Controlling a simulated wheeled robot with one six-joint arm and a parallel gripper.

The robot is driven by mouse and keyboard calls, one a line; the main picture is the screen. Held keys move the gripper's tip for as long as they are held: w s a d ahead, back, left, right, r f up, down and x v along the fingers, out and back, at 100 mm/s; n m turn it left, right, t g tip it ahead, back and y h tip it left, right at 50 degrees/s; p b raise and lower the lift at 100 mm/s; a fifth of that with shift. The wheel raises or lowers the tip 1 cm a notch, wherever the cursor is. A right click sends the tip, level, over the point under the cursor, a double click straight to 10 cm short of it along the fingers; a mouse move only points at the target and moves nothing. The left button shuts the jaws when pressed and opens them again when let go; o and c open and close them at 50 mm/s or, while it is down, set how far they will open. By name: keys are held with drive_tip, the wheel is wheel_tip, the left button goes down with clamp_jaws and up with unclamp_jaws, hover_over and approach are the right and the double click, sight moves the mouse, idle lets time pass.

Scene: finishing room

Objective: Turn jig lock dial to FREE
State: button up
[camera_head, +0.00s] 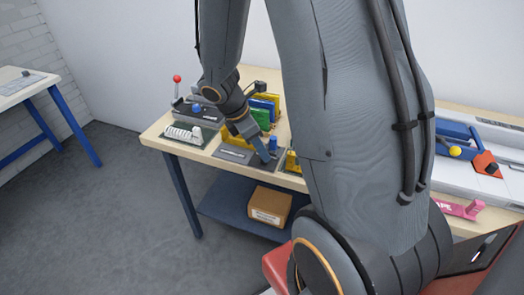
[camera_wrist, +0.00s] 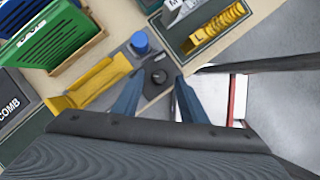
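My gripper (camera_wrist: 160,78) is open, with its two blue fingers apart on either side of a dark round dial (camera_wrist: 158,75). The dial sits on a grey plate with a blue round knob (camera_wrist: 140,42) just beyond it and a yellow bracket (camera_wrist: 95,84) to the left. I cannot tell whether the fingers touch the dial, and no FREE marking is readable. In the head view my gripper (camera_head: 264,157) is low over the bench's front edge, beside the blue knob (camera_head: 273,143); the dial is hidden there.
A green rack (camera_wrist: 45,35) stands left in the wrist view; a tray of yellow pieces (camera_wrist: 218,30) lies upper right. On the bench, a red-ball lever (camera_head: 177,79) stands at the left. A cardboard box (camera_head: 270,206) sits on the lower shelf. The floor in front is clear.

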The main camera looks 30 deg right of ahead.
drive_tip(key=shift+x, duration=1.05)
clamp_jaws()
